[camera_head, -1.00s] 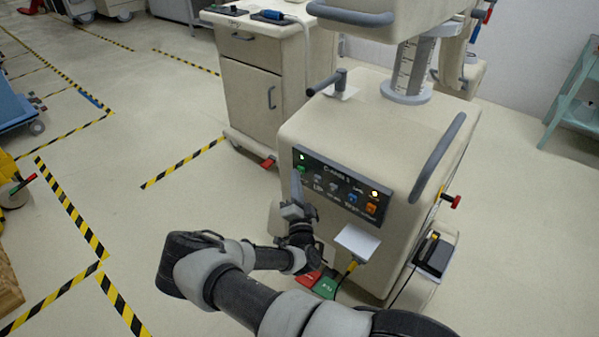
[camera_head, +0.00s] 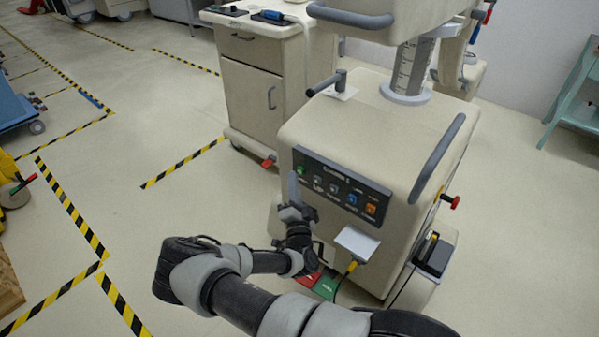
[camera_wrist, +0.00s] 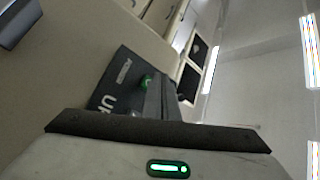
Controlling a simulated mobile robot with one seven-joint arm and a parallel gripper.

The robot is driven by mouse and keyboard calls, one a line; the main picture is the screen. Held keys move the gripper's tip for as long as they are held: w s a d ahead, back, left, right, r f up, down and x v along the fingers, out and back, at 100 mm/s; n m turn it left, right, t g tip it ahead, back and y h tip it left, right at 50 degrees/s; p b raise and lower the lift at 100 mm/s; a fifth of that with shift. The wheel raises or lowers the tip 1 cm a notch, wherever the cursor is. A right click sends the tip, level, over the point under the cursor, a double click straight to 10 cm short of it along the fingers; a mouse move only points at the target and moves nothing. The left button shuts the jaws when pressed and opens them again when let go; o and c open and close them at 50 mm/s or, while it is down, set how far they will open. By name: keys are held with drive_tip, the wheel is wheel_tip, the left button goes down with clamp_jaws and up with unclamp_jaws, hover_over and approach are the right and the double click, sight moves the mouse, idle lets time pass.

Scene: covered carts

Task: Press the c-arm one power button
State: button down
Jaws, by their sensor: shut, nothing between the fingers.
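The c-arm cart (camera_head: 370,130) is a beige body with a dark control panel (camera_head: 335,200) on its front. The panel carries a row of coloured buttons, with the green power button (camera_head: 301,170) at its left end. No indicator lamp on the panel glows. My gripper (camera_head: 294,178) is shut and empty, its fingertips at the panel's left end by the green button. In the wrist view the green button (camera_wrist: 146,82) shows right beside my fingers (camera_wrist: 160,94), partly hidden by them. I cannot tell whether they touch it.
A grey handle (camera_head: 438,158) runs along the cart's right side. Another beige cabinet (camera_head: 250,85) stands behind left. Floor to the left is open, with striped tape.

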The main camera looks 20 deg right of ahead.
drive_tip(key=s+a+p, duration=0.1)
drive_tip(key=s+a, duration=0.2)
drive_tip(key=a, duration=0.2)
drive_tip(key=shift+s, duration=0.3)
drive_tip(key=shift+d, duration=0.1)
